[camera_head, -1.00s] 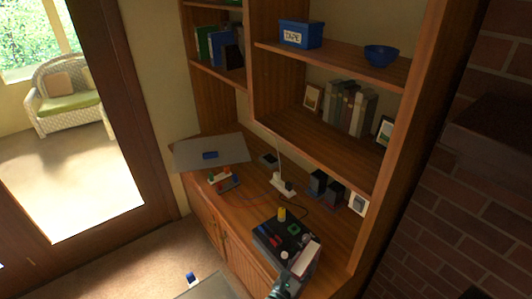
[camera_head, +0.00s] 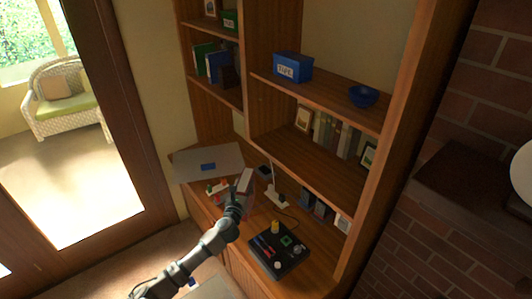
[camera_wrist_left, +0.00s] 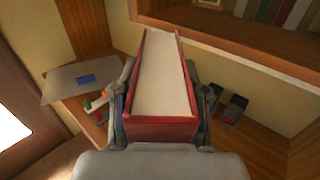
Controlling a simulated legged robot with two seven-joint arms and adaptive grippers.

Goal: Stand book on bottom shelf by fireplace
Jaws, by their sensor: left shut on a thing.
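A red book (camera_wrist_left: 160,128) with cream pages is clamped between the fingers of my left gripper (camera_wrist_left: 163,105) in the left wrist view. In the head view my left gripper (camera_head: 235,203) holds the book (camera_head: 244,181) upright above the desk counter, in front of the shelves. The bottom shelf of the right-hand bookcase (camera_head: 300,160) carries a row of grey and tan books (camera_head: 335,135) between picture frames. The brick fireplace (camera_head: 415,240) stands to the right of the bookcase. My right gripper is not in view.
A black box with coloured parts (camera_head: 279,250) sits on the counter's near end. A grey board (camera_head: 208,164) lies at the far left. A blue tape box (camera_head: 292,67) and blue bowl (camera_head: 363,96) stand on the shelf above. The bottom shelf's left front part looks bare.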

